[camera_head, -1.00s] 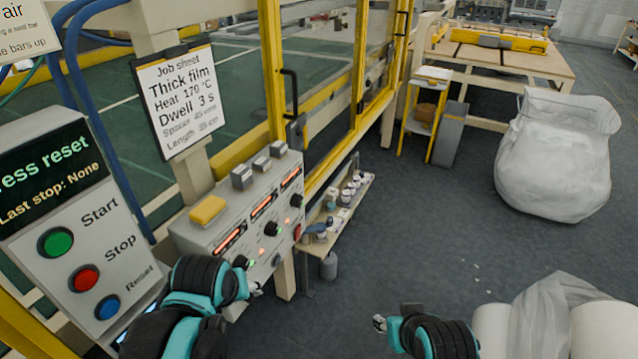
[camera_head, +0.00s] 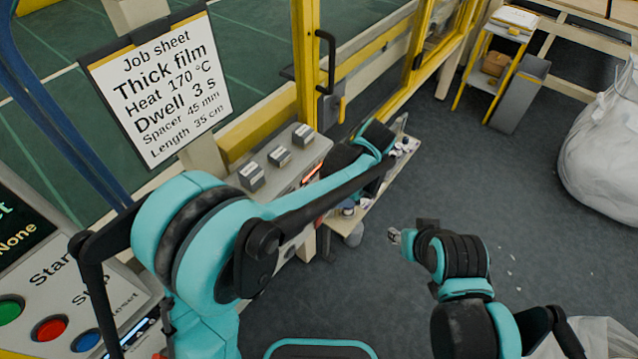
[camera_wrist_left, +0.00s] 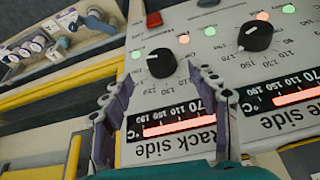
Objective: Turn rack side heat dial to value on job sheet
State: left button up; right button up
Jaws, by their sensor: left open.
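The job sheet (camera_head: 160,88) hangs left of the panel and reads Thick film, Heat 170 °C, Dwell 3 s. The black rack side dial (camera_wrist_left: 161,63) shows in the left wrist view, above a lit display labelled "Rack side" (camera_wrist_left: 180,128); the lettering is upside down. I cannot read its exact setting. My left gripper (camera_wrist_left: 155,77) is open, its fingertips near the dial's near edge, one either side; contact is not clear. In the head view my left arm hides the dial and gripper. My right gripper (camera_head: 394,236) hangs over the floor; its opening is unclear.
Another black dial (camera_wrist_left: 255,36) sits right of the rack side dial, with a red button (camera_wrist_left: 153,18) beyond. A shelf of small jars (camera_wrist_left: 35,45) adjoins the panel.

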pick_arm(q)
jog(key=b+x, duration=0.2)
jog(key=x, duration=0.5)
jog(key=shift+s, duration=0.1)
jog(key=c, duration=1.2)
